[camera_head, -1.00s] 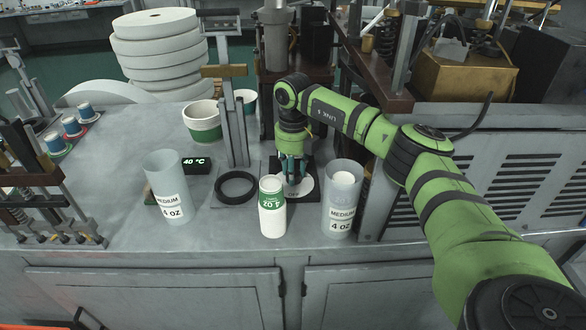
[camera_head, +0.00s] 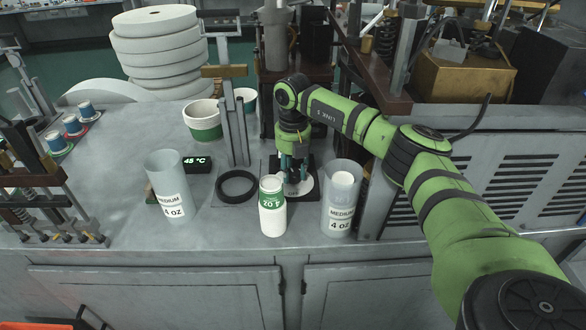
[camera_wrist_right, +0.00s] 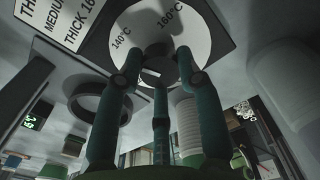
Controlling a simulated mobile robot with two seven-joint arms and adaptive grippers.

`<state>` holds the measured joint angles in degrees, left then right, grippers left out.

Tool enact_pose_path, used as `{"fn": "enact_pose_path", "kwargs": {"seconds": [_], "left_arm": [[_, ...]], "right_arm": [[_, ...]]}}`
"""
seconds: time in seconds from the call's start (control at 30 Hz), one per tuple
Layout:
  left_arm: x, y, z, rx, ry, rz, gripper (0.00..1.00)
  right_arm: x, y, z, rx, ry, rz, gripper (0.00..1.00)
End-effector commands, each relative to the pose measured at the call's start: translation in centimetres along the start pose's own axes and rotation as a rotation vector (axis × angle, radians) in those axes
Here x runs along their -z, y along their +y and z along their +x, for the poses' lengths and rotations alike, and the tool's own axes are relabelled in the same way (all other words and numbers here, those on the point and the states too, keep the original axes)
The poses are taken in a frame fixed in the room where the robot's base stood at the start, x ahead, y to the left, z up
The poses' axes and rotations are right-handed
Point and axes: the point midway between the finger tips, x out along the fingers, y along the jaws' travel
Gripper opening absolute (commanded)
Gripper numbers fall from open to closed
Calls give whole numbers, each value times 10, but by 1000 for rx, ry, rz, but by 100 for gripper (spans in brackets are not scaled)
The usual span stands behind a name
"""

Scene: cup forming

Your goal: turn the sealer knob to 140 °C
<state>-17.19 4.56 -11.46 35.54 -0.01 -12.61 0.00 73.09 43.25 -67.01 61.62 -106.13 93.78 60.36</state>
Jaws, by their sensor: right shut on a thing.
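The sealer's white round dial (camera_head: 306,186) lies on a dark plate on the bench, and OFF can be read on its near side. In the wrist view the dial (camera_wrist_right: 145,22) shows 140°C and 160°C marks beside the dark knob (camera_wrist_right: 158,68). My right gripper (camera_head: 294,180) points down over the dial, its fingers shut around the knob; it also shows in the wrist view (camera_wrist_right: 158,78). The fingers hide part of the knob, and I cannot make out its pointer. A small black display (camera_head: 196,164) reads 45 °C in green. My left gripper is out of view.
A white-green cup stack (camera_head: 272,208) stands just in front of the dial. Clear 4 OZ tubes stand at right (camera_head: 342,200) and left (camera_head: 168,185). A black ring (camera_head: 237,186) and an upright metal stand (camera_head: 234,130) are left of the gripper.

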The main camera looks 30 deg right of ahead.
Motion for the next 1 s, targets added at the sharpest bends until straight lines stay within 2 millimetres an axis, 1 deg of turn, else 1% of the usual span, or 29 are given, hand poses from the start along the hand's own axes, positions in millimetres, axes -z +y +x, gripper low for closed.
{"fn": "enact_pose_path", "kwargs": {"seconds": [0.37,0.4,0.43,0.47,0.83,0.93,1.0], "left_arm": [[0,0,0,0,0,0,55],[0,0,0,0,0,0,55],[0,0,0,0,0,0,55],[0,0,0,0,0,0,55],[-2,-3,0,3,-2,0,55],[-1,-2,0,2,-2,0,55],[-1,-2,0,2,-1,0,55]], "right_arm": [[1,0,2,4,4,3,4],[1,0,2,4,4,3,40],[1,0,2,4,4,3,52],[1,0,2,4,4,3,60],[0,0,-2,0,1,3,60],[0,1,-12,-2,-1,3,60],[0,1,-24,-2,-1,2,60]]}}
